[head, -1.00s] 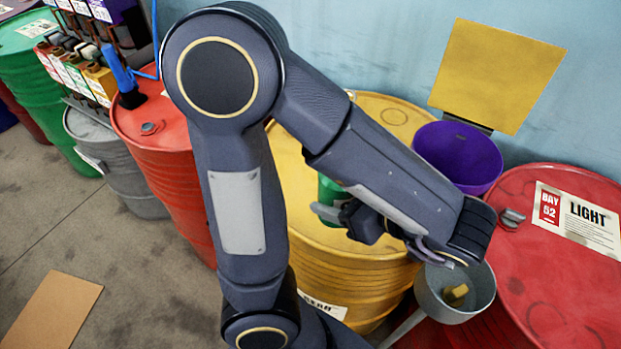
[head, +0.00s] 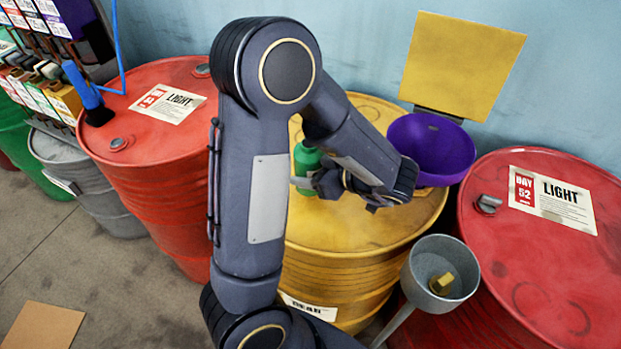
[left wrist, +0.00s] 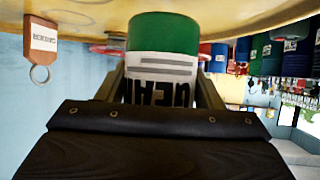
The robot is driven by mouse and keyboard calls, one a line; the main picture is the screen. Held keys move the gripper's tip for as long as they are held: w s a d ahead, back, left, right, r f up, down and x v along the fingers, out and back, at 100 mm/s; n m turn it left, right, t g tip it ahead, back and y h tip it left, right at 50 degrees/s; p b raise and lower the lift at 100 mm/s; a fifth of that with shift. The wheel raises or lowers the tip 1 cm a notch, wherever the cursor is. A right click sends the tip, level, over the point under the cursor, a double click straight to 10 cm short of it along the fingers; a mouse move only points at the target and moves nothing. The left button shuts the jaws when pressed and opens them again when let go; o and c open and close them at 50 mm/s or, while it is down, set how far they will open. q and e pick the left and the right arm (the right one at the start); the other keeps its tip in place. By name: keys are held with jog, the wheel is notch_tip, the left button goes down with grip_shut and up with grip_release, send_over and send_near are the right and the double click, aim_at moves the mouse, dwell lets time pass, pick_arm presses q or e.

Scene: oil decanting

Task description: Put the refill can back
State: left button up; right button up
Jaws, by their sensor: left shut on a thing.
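The refill can (head: 306,158) is green with a white label. In the head view it is at the left part of the yellow drum's top (head: 345,222), partly hidden by my gripper. My left gripper (head: 312,182) is shut on it. The left wrist view, which looks upside down, shows the can (left wrist: 164,35) between the two fingers, its green end against the yellow surface. I cannot tell whether it touches the drum. My right gripper is not in view.
Red drums (head: 150,190) stand on both sides. An orange key tag (left wrist: 42,38) shows in the left wrist view.

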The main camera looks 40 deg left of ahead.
pick_arm(q)
jog(key=shift+w+a+f, duration=0.1)
jog(key=shift+a+f, duration=0.05)
jog(key=shift+f, duration=1.6)
jog(key=shift+f, duration=0.1)
jog(key=o, duration=1.2)
jog(key=shift+d+r, duration=0.3)
jog(key=v, duration=1.1)
jog(key=shift+d, duration=0.2)
